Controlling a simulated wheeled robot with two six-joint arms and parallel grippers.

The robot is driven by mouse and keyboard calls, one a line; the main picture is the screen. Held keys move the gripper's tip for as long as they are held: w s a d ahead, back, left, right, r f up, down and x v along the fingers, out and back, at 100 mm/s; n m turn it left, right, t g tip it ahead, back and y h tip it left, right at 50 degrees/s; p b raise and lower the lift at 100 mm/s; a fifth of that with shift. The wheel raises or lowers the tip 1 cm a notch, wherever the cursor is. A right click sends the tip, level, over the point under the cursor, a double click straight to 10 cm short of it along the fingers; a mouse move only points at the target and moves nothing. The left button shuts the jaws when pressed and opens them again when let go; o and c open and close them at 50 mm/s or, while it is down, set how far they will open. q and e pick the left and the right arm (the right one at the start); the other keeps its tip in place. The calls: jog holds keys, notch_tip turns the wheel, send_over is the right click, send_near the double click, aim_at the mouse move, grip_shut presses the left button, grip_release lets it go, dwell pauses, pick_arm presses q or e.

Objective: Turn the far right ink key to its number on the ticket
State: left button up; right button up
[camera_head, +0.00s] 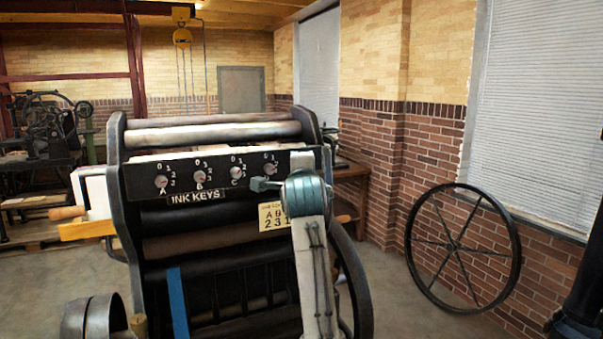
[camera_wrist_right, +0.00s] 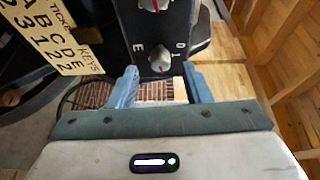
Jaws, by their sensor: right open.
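The ink key panel (camera_head: 140,193) is a black bar with pale round keys across the press. Its far right key is hidden behind my right arm in the head view. In the right wrist view it is the round grey key E (camera_wrist_right: 160,63) with a red pointer mark, whose exact direction I cannot read. My right gripper (camera_wrist_right: 160,88) is open and empty, its blue fingers either side of the line to key E; contact is not visible. In the head view a teal finger (camera_head: 263,184) shows beside the panel. The ticket (camera_head: 273,216) appears to show 2 under E.
Another key (camera_wrist_right: 154,4) sits next to E on the panel. A big spoked wheel (camera_head: 462,248) leans on the brick wall at right. Open floor lies between the press and that wheel.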

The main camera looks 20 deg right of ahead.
pick_arm(q)
jog(key=shift+w+f+b, duration=0.3)
jog(key=shift+f+b, duration=0.2)
jog(key=shift+f, duration=0.1)
jog(key=shift+w+f+b, duration=0.3)
jog(key=shift+f+b, duration=0.2)
jog(key=shift+f, duration=0.05)
pick_arm(e)
jog(key=v, duration=0.7)
jog(key=shift+s, duration=0.3)
pick_arm(q)
jog(key=shift+s, duration=0.15)
pick_arm(e)
jog(key=shift+a, duration=0.1)
